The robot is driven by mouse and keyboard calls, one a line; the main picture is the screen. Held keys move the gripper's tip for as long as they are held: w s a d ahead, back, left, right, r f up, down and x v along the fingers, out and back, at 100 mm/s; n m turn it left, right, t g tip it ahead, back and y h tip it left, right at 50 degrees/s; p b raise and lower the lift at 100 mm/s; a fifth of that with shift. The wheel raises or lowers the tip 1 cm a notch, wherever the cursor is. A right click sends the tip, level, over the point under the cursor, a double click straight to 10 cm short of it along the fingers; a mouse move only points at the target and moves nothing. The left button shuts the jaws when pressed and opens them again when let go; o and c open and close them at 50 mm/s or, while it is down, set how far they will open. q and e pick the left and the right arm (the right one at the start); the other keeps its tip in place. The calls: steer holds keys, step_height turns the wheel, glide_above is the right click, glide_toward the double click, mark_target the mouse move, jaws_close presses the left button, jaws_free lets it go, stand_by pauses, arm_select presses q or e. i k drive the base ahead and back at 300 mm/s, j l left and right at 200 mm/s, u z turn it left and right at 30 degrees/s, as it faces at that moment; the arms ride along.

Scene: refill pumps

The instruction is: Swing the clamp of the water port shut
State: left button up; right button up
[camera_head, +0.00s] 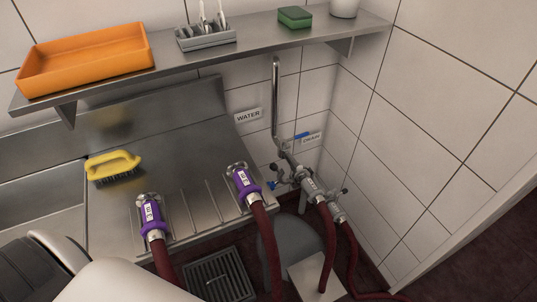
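A WATER label (248,115) is on the tiled wall, left of a vertical metal pipe (276,100). The pipe runs down to a valve with a blue lever (302,135). Below it, a metal port fitting with a hose end (311,187) sits near the wall, with small dark knobs or clamp parts (273,196) at its side.
Two purple-collared hose ends (152,216) and (246,184) lie on the steel drainboard (190,150). A yellow brush (113,166) lies left. A shelf (200,55) holds an orange tray (88,58), a cutlery rack and a green sponge. Dark red hoses hang over a floor drain (217,274).

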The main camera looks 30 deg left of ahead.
mark_target(273, 166)
steer(key=u, duration=0.75)
